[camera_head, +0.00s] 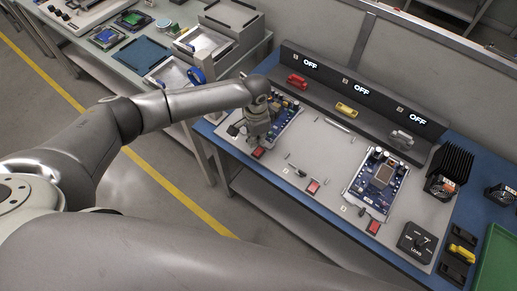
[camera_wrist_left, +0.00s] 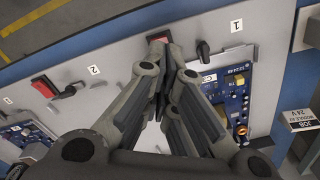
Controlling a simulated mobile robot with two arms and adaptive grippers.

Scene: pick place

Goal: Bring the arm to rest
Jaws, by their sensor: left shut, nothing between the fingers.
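My left arm reaches in from the left in the head view. Its gripper (camera_head: 257,140) hangs over the near left part of the test bench (camera_head: 327,150), by the leftmost circuit board (camera_head: 286,117) and a red switch (camera_head: 258,153). In the left wrist view the fingers of the left gripper (camera_wrist_left: 165,78) are closed together with nothing between them. Beyond the fingertips there the red switch (camera_wrist_left: 159,37) shows, partly hidden, and the board (camera_wrist_left: 236,92) lies to the right. I cannot tell if the fingertips touch anything. My right gripper is in neither view.
Another board (camera_head: 377,180) sits at the right station; the middle station has no board. Red, yellow and grey connectors lie along the back panel (camera_head: 352,93) with several OFF displays. A black heatsink (camera_head: 449,168) and load box (camera_head: 416,242) stand right. A second table (camera_head: 130,62) stands behind left.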

